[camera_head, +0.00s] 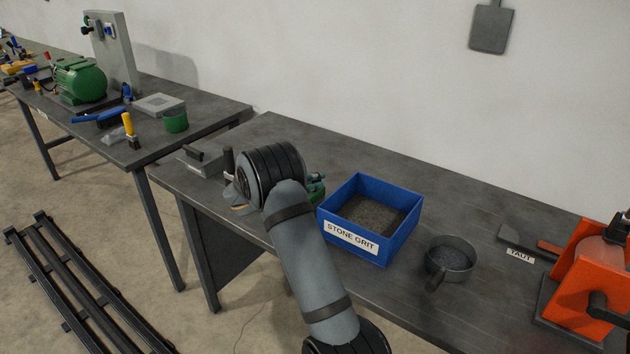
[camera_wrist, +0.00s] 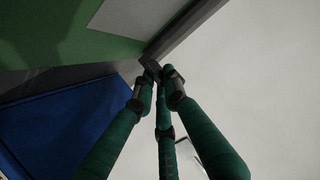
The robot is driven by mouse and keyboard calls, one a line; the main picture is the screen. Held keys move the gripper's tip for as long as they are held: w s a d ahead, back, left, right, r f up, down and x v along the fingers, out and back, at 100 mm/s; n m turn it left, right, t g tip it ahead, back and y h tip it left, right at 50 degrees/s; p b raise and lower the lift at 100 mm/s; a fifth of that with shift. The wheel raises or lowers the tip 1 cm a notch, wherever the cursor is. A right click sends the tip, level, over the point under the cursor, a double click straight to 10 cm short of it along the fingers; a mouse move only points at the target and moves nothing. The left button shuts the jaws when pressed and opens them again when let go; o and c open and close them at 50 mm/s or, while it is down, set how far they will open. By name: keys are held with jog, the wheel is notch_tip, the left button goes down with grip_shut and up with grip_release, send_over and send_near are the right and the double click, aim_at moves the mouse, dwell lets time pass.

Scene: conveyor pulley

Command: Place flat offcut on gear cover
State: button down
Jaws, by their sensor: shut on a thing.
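My gripper (camera_wrist: 158,78) has green fingers, and their tips are together on a small dark grey piece, which I take for the flat offcut (camera_wrist: 151,66). Only a little of the piece shows, and its full shape is unclear. In the head view my dark wrist (camera_head: 270,175) hides the fingertips and the offcut, above the left end of the near bench. I cannot pick out the gear cover for certain. A green surface with a pale patch (camera_wrist: 125,15) lies beyond the fingertips, with a blue surface (camera_wrist: 55,115) below it.
A grey labelled block (camera_head: 200,163) sits at the near bench's left end. A gap separates the far bench (camera_head: 215,105).

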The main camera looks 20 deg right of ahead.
jog(key=shift+f, duration=0.1)
jog(key=shift+f, duration=0.15)
jog(key=c, duration=1.8)
grip_release()
jog(key=shift+s+a, duration=0.15)
jog(key=shift+a, duration=0.15)
jog(key=b+v, duration=0.1)
jog(key=v, duration=1)
jog(key=shift+s+a+r+b, duration=0.15)
jog(key=shift+s+r+b, duration=0.1)
jog(key=shift+b, duration=0.15)
